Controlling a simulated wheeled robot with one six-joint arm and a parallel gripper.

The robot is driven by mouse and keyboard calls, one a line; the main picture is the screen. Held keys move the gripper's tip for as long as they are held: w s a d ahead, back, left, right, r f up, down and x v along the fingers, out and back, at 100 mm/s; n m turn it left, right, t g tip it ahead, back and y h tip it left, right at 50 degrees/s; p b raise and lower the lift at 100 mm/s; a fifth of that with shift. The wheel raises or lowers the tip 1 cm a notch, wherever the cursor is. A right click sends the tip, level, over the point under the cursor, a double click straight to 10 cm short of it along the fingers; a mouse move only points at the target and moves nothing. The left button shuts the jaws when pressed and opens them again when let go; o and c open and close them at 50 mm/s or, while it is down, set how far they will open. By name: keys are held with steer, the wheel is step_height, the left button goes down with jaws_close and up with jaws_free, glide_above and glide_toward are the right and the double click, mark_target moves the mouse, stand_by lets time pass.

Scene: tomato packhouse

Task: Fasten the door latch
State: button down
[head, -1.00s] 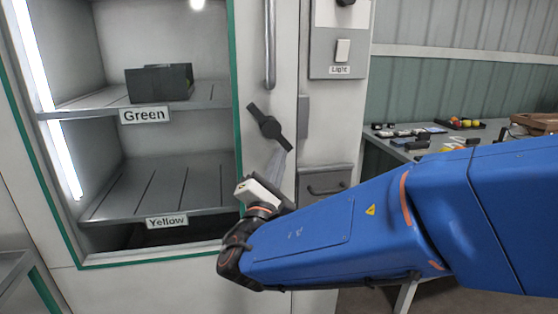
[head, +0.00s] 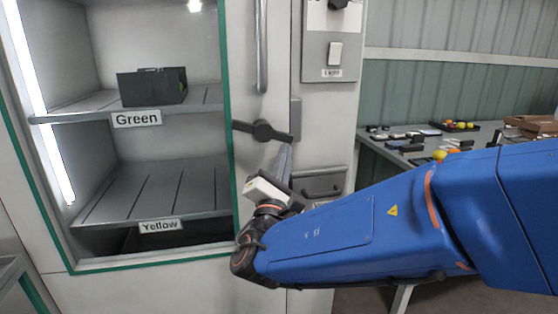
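The door latch (head: 263,131) is a dark bar on a round hub, on the pale frame right of the glazed door's green edge. Its bar now lies nearly level, tilting slightly down to the right, with its left end reaching over the green edge. My gripper (head: 287,158) points up from the white-and-black wrist, with its grey fingers just under the latch's right end. They seem to touch or nearly touch it. The fingers look close together, but their gap is hard to see from here. The cabinet door (head: 229,190) appears closed, with shelves behind it.
A vertical grey handle (head: 261,50) is above the latch. A light switch panel (head: 333,50) and a grey drawer-like box (head: 320,182) are to the right. A dark crate (head: 152,87) sits on the shelf marked Green. A table (head: 400,150) with tomatoes and small items stands far right.

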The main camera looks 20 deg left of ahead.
steer(key=shift+w+d+r, duration=0.4)
steer(key=shift+d+r, duration=0.2)
steer(key=shift+r, duration=0.35)
